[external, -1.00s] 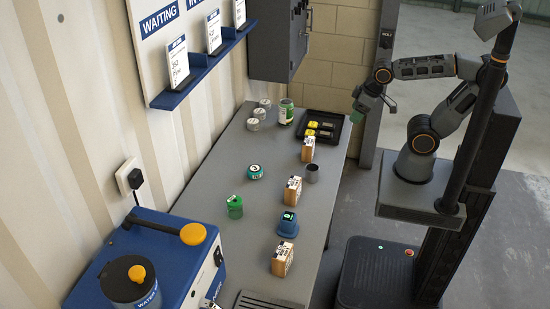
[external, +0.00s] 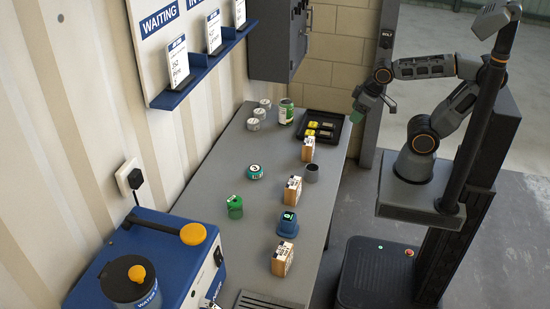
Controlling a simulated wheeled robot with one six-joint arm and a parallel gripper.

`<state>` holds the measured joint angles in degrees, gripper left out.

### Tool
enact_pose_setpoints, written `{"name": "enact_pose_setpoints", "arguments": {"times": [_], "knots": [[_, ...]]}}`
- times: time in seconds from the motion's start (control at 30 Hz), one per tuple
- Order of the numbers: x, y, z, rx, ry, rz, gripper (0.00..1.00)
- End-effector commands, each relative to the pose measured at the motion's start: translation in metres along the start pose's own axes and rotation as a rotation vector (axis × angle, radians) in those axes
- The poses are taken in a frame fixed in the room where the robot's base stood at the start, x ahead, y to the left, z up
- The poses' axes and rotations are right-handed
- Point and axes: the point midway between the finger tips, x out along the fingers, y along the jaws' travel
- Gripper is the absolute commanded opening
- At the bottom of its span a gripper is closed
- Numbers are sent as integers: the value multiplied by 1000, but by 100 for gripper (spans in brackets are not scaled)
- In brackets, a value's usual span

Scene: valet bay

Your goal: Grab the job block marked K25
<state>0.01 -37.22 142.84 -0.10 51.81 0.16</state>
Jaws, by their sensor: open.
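Three wooden job blocks with white printed faces stand on the grey bench: a far one (external: 308,149), a middle one (external: 292,189) and a near one (external: 282,259). Their markings are too small to read, so I cannot tell which is K25. My gripper (external: 389,104) is open and empty, raised in the air beyond the bench's right edge, near the dark post. It is well apart from all three blocks.
The bench (external: 225,160) also holds a blue device (external: 288,224), a dark cup (external: 312,174), a green container (external: 235,207), a teal tin (external: 255,172), a green can (external: 286,112) and a black tray (external: 337,138). A blue machine (external: 185,260) stands at the near left.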

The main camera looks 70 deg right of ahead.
Motion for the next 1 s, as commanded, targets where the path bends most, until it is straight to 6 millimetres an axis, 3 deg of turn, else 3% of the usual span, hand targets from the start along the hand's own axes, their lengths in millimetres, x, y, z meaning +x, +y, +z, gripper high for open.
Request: {"name": "enact_pose_setpoints", "arguments": {"times": [0.43,0.7,1.0], "knots": [[0,0,0,0,0,0,77],[0,0,0,0,0,0,100],[10,-4,-1,75,20,-23,100]]}}
